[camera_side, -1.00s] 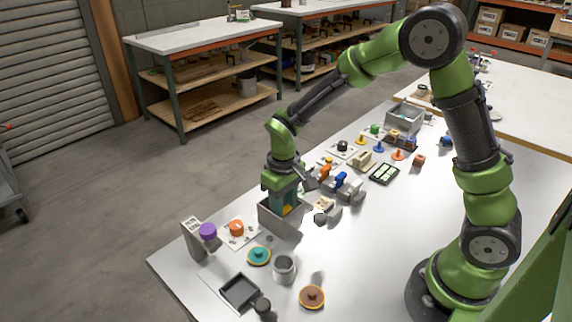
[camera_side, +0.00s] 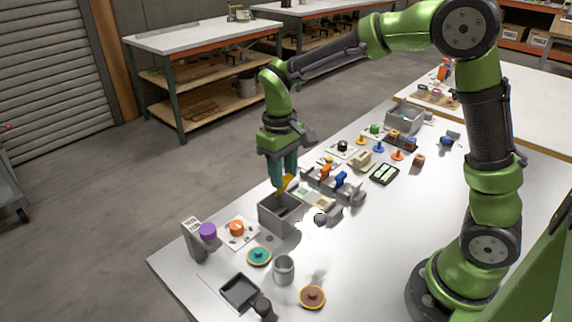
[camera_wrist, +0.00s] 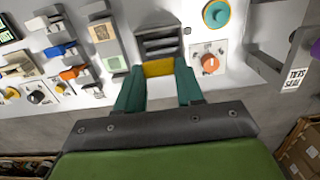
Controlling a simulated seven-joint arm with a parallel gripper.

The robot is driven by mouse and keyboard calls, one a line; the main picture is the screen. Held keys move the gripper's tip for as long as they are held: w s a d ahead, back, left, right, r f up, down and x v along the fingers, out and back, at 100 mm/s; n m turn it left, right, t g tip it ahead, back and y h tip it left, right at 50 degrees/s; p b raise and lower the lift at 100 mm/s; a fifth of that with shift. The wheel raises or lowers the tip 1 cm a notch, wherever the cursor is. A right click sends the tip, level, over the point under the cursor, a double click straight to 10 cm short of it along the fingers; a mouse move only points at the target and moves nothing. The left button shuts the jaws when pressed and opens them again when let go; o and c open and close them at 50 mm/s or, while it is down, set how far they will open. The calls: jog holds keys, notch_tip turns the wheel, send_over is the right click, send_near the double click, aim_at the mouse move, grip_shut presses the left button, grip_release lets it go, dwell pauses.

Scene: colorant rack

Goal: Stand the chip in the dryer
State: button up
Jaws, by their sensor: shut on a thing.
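My gripper (camera_side: 284,182) is shut on a flat yellow chip (camera_side: 287,184), which also shows between the teal fingers in the wrist view (camera_wrist: 158,69). In the side view the chip is tilted and above an open grey box (camera_side: 270,221). In the wrist view this box (camera_wrist: 181,43) has cross dividers inside, and the chip appears just in front of it. No label names the dryer; this slotted box may be it. The exact gap between chip and box is hard to tell.
Beside the box are a card with an orange knob (camera_side: 237,229), a purple knob on a grey stand (camera_side: 208,231) and a teal disc (camera_side: 259,256). A grey cup (camera_side: 284,269) stands in front. A rack with orange and blue parts (camera_side: 340,180) lies behind.

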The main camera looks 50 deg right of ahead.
jog(key=w+g, duration=0.2)
jog(key=g, duration=0.1)
jog(key=shift+w+f+g, duration=0.1)
jog(key=shift+f+g, duration=0.2)
jog(key=shift+f, duration=0.1)
jog(key=shift+f, duration=0.1)
jog(key=shift+f, duration=2.65)
jog(key=shift+f, duration=0.4)
jog(key=shift+f, duration=0.35)
jog(key=shift+f, duration=0.55)
dwell(0.3)
